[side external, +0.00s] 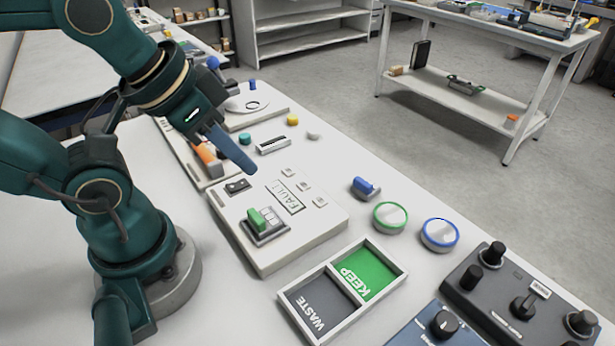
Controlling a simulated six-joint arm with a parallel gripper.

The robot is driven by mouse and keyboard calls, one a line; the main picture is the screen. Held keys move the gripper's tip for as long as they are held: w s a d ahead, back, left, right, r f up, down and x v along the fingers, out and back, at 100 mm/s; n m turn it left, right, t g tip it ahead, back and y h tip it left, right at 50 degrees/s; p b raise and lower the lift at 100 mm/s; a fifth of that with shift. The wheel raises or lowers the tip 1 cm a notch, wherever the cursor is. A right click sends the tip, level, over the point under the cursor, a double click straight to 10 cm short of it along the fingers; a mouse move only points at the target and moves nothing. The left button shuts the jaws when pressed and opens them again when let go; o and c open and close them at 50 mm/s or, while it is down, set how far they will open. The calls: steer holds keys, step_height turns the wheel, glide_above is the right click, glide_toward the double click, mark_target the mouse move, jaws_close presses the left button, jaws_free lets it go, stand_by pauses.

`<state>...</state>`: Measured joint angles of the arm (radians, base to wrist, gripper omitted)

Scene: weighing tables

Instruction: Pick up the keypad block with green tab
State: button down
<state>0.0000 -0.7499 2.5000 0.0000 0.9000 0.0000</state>
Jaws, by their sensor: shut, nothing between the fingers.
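The keypad block with green tab (267,226) sits on the white panel (318,227) near its front left part. It has a dark base, pale keys and an upright green tab (256,217). My gripper (249,166) is above the far left part of the panel, up and left of the block and apart from it. Its blue-grey fingers are together and hold nothing. The panel also bears a display reading FAULT (285,196), several small pale buttons and a dark socket piece (237,186).
A two-part tray with a grey WASTE half (318,309) and a green KEEP half (367,268) lies in front of the panel. A blue block (365,187), green-rimmed dish (389,217) and blue-rimmed dish (439,235) stand to the right.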

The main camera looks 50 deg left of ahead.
steer(key=shift+c, duration=0.8)
jaws_free()
steer(key=g, duration=0.5)
glide_above(258, 214)
step_height(258, 214, down, 5)
steer(key=shift+w+f, duration=0.1)
steer(key=shift+w, duration=0.05)
steer(key=shift+s+f+g, duration=0.2)
steer(key=shift+f+g, duration=0.1)
steer(key=shift+f, duration=3)
